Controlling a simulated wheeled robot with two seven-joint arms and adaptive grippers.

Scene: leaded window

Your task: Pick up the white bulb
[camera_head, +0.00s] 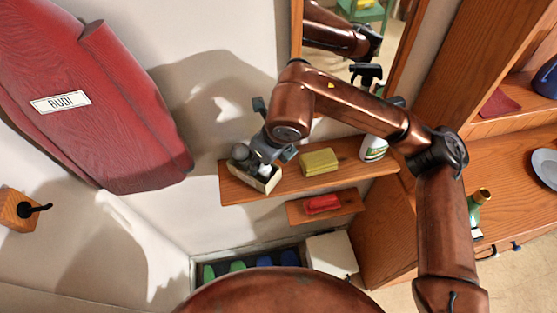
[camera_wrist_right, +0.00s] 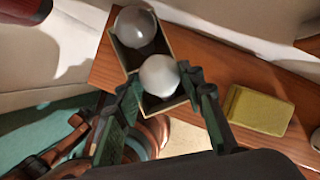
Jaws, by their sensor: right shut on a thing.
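A small open box (camera_wrist_right: 178,104) on the wooden shelf has two round bulbs at it. The nearer, white bulb (camera_wrist_right: 159,75) sits between the fingers of my right gripper (camera_wrist_right: 160,78), which is shut on it. I cannot tell whether this bulb is clear of the box floor. The other bulb (camera_wrist_right: 136,27), greyer, lies in the far half of the box. In the head view my right gripper (camera_head: 267,158) reaches down over the box (camera_head: 262,183), and its fingers partly hide the bulbs. My left gripper is not in view.
A lower shelf holds a red item (camera_head: 322,204).

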